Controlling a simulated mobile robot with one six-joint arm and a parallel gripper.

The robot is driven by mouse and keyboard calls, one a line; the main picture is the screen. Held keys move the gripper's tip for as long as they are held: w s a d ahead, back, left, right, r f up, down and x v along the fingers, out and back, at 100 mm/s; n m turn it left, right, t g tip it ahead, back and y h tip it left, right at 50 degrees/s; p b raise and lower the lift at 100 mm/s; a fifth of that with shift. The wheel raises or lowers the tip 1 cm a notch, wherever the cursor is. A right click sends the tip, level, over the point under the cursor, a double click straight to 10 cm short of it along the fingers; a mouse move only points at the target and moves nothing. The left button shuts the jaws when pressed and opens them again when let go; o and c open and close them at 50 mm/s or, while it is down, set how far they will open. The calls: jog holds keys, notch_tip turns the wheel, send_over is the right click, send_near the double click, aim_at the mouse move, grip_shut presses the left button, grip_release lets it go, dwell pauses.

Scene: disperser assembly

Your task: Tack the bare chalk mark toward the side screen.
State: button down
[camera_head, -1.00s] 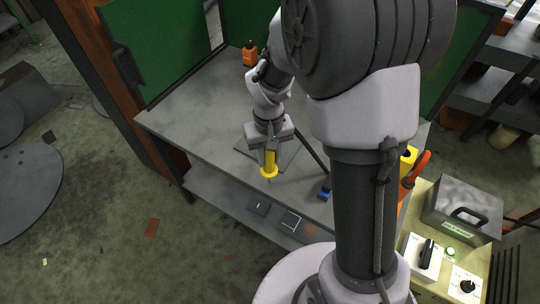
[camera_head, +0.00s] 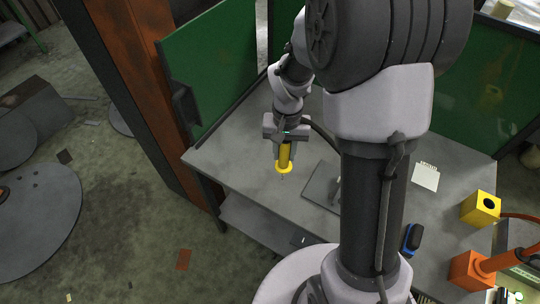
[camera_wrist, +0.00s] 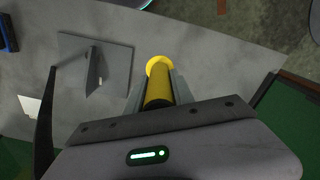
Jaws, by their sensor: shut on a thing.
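My gripper (camera_head: 284,143) is shut on a yellow tool (camera_head: 285,157) with a round collar and a thin tip pointing down. In the wrist view the fingers (camera_wrist: 157,95) clasp the tool's yellow body (camera_wrist: 158,90). The tool is over the bench, left of a grey plate (camera_head: 318,183). The plate carries an upright fin, which shows in the wrist view (camera_wrist: 94,72); my arm partly hides the plate in the head view. A green side screen (camera_head: 215,70) stands at the bench's left end. I cannot make out any chalk mark or tack on the plate.
The grey bench (camera_head: 235,165) is clear left of the plate. A white card (camera_head: 426,176), a yellow block with a hole (camera_head: 483,208), a blue-and-black object (camera_head: 411,238) and an orange holder (camera_head: 470,268) are on the right. Another green screen (camera_head: 470,105) stands behind.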

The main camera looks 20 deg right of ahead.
jog(key=s+d+r+m+p, duration=0.2)
jog(key=d+r+m+p, duration=0.15)
jog(key=d+m, duration=0.5)
jog(key=s+d+r+m+p, duration=0.2)
jog(key=s+d+r+m, duration=0.15)
jog(key=d+m, duration=0.55)
notch_tip(320, 180, down, 8)
jog(key=d+b, duration=0.1)
jog(key=b, duration=0.5)
jog(key=shift+w+f+n, duration=0.15)
jog(key=shift+w+n, duration=0.15)
jog(key=shift+n, duration=0.15)
jog(key=shift+f+b, duration=0.75)
jog(key=shift+b, duration=0.1)
dwell(0.4)
notch_tip(320, 180, up, 9)
jog(key=p, duration=0.6)
